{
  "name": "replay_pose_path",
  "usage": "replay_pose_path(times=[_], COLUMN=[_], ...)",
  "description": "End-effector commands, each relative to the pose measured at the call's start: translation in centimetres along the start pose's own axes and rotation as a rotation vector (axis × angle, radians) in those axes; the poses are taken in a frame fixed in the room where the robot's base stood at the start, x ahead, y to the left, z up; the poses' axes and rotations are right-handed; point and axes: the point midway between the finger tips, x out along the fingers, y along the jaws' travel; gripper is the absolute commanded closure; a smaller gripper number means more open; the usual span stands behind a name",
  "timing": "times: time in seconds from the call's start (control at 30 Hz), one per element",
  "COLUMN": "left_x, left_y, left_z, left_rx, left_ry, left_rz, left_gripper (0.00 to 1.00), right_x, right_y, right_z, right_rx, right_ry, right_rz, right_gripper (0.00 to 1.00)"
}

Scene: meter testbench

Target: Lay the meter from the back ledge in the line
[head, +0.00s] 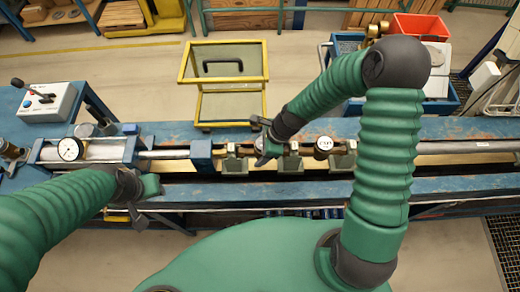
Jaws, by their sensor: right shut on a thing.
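My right gripper (264,148) reaches over the test line and is shut on a meter (258,142), mostly hidden by the gripper. It is above the green supports at the left of the line, and I cannot tell whether the meter touches them. Another meter (323,143) with a round white dial sits in the line to the right, with brass fittings (295,148) between the two. Green supports (290,163) stand below. My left gripper (138,212) is over the bench's front edge at the left, apart from the meters; its finger opening is unclear.
A blue clamping cylinder with a pressure gauge (70,149) is at the left, a control box (47,102) behind it. A red bin (420,27) and a blue cart (440,104) are at the back right.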

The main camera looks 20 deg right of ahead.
Motion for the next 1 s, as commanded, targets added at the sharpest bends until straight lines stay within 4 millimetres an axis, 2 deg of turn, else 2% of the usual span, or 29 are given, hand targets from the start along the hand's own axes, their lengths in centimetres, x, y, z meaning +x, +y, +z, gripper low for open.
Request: replay_pose_path(times=[0.37, 0.4, 0.57, 0.87, 1.0], left_x=[0.1, 0.1, 0.1, 0.1, -0.9], left_y=[0.0, 0.0, 0.0, 0.0, 0.0], left_z=[0.0, 0.0, 0.0, 0.0, -0.2], left_rx=[0.000, 0.000, 0.000, 0.000, 0.000], left_ry=[0.000, 0.000, 0.000, 0.000, 0.000], left_rz=[0.000, 0.000, 0.000, 0.000, 0.000], left_gripper=[0.64, 0.64, 0.64, 0.64, 0.64], right_x=[0.2, 0.2, 0.2, 0.2, -0.8], right_y=[-0.1, -0.1, -0.1, 0.0, 0.0], right_z=[-0.1, -0.1, -0.1, -0.1, 0.3], right_rx=[-0.001, -0.001, 0.000, 0.000, 0.000], right_ry=[0.000, 0.000, 0.000, 0.000, 0.001], right_rz=[-0.002, -0.002, -0.001, 0.001, 0.000], right_gripper=[1.00, 0.33, 0.12, 0.12, 0.12])
